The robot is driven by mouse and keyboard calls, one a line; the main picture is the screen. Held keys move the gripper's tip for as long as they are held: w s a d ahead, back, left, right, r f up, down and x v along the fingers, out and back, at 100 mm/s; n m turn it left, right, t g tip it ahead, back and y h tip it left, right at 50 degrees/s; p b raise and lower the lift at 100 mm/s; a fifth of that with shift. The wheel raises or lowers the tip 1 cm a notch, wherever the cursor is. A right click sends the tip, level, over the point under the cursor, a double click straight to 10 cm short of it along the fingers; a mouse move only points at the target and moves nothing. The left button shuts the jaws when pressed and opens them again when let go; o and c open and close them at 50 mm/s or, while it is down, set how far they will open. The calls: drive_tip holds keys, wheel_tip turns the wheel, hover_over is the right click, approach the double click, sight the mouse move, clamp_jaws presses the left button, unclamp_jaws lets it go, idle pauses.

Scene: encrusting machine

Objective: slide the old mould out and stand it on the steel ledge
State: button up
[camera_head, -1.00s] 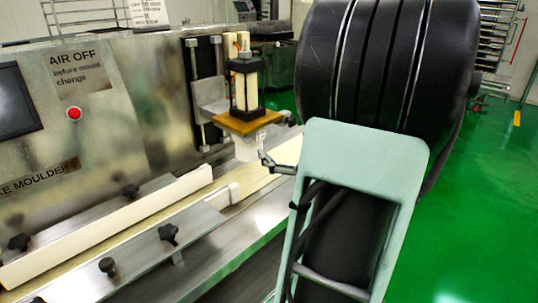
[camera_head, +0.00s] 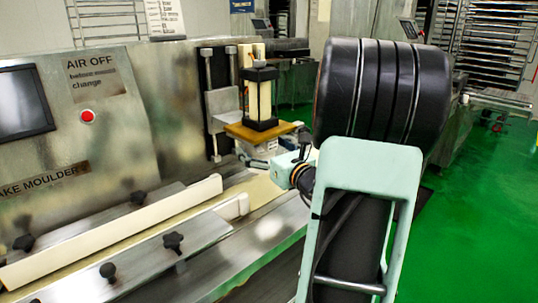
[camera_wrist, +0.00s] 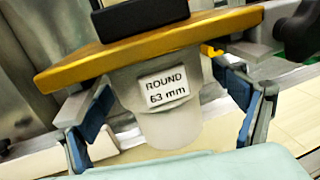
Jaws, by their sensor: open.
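The old mould (camera_wrist: 172,122) is a pale, round, tapering cup with a label reading ROUND 63 mm. It hangs upright beneath an orange-gold plate (camera_wrist: 150,45); in the head view the plate (camera_head: 262,130) sits on the machine's front, with the mould partly hidden below it. My gripper (camera_wrist: 163,112) is open, its blue-padded fingers on either side of the mould with gaps showing. In the head view my gripper (camera_head: 257,160) is at the mould's height, partly hidden. A flat steel surface (camera_head: 262,238) runs along the machine's front; I cannot tell whether it is the ledge.
A belt with pale guide rails (camera_head: 130,228) and black knobs (camera_head: 173,241) runs below the mould. A black knob (camera_wrist: 302,30) is close to the right finger. Green floor (camera_head: 480,220) is open at right.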

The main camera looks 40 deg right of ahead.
sight(273, 150)
drive_tip(key=shift+w, duration=0.35)
drive_tip(key=shift+c, duration=0.7)
drive_tip(key=c, duration=1.4)
drive_tip(key=shift+s+d+r, duration=0.1)
drive_tip(key=shift+s+d, duration=0.05)
drive_tip(key=shift+s, duration=1.15)
drive_tip(key=shift+s+d, duration=0.1)
drive_tip(key=shift+s, duration=1.15)
drive_tip(key=s+p, duration=0.1)
drive_tip(key=s, duration=0.9)
drive_tip(key=shift+d, duration=0.4)
